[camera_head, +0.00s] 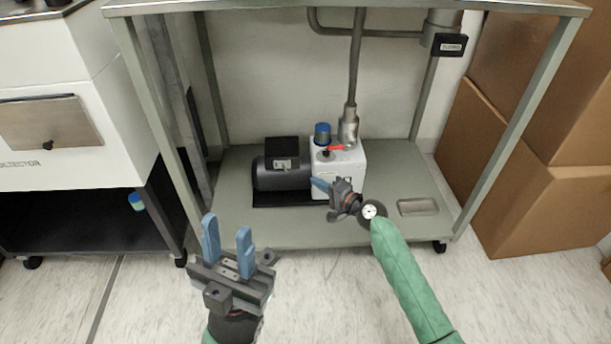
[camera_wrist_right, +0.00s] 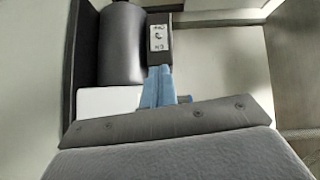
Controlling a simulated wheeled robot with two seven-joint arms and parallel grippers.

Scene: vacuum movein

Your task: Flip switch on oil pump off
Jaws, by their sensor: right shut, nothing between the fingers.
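The oil pump stands on the lower shelf of the cart, with a dark motor (camera_head: 280,180) on the left and a white housing (camera_head: 352,158) on the right. The switch plate (camera_head: 283,164) is on the black box above the motor. I cannot tell the switch's position. My right gripper (camera_head: 320,185) is shut and empty in front of the pump; its blue fingers (camera_wrist_right: 158,72) are together. My left gripper (camera_head: 226,232) is open and empty, in front of the cart.
The cart's posts and top (camera_head: 345,7) frame the pump. A pipe (camera_head: 355,65) runs down to the white housing, which has a blue cap (camera_head: 322,128) and a red lever. Brown boxes (camera_head: 545,205) stand right; a white cabinet (camera_head: 60,140) stands left.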

